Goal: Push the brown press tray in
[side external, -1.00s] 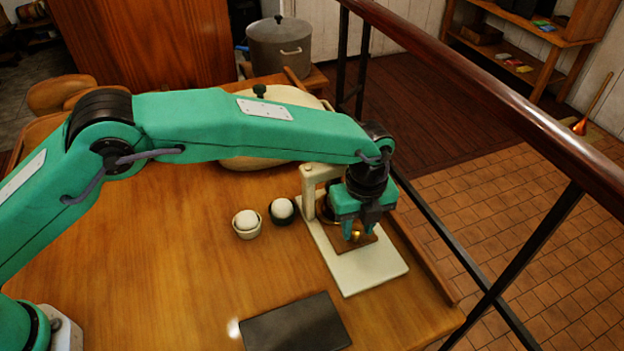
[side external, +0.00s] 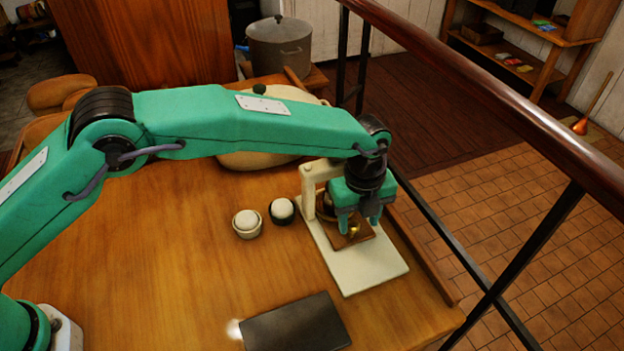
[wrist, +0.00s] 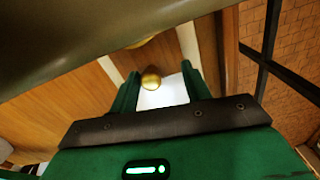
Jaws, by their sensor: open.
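The brown press tray (side external: 366,234) lies on the cream base (side external: 362,271) of a small press, in front of its cream upright post (side external: 308,190). A brass knob (side external: 354,230) stands at the tray; it also shows in the wrist view (wrist: 151,80). My gripper (side external: 359,226) points down over the tray with its two green fingers apart. In the wrist view the knob appears between my open fingers (wrist: 160,85). I cannot tell whether a finger touches the knob or tray. My gripper hides part of the press behind it.
Two small cups with white rounded tops, one cream (side external: 247,224) and one dark (side external: 281,211), stand left of the press. A dark flat slab (side external: 296,324) lies at the table's front. A raised wooden edge (side external: 424,257) runs along the right. The table's middle is clear.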

